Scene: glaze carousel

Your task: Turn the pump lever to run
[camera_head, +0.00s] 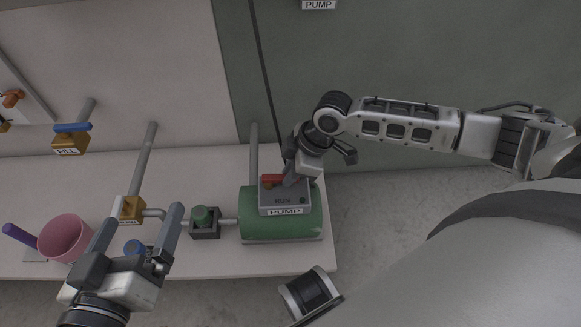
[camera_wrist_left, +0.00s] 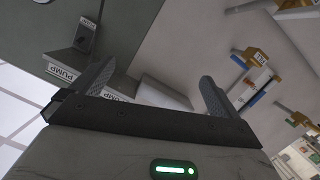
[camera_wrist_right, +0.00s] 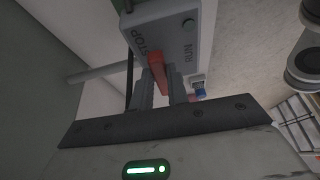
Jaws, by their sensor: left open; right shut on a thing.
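The pump (camera_head: 280,228) is a green cylinder labelled PUMP at the right end of the bench in the head view. A grey box (camera_head: 285,201) on top carries a red lever (camera_head: 271,179). In the right wrist view the grey box (camera_wrist_right: 165,30) shows STOP at left and RUN at right. My right gripper (camera_head: 288,177) is shut on the red lever, which shows between its fingers (camera_wrist_right: 162,88). The lever lies between the two words; its exact setting is hard to tell. My left gripper (camera_head: 142,222) is open and empty above the bench's front.
A pink cup (camera_head: 64,238) and purple handle (camera_head: 19,235) are at the bench's left. An orange valve with a blue handle (camera_head: 72,128) is labelled FILL. Pipes run between fittings.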

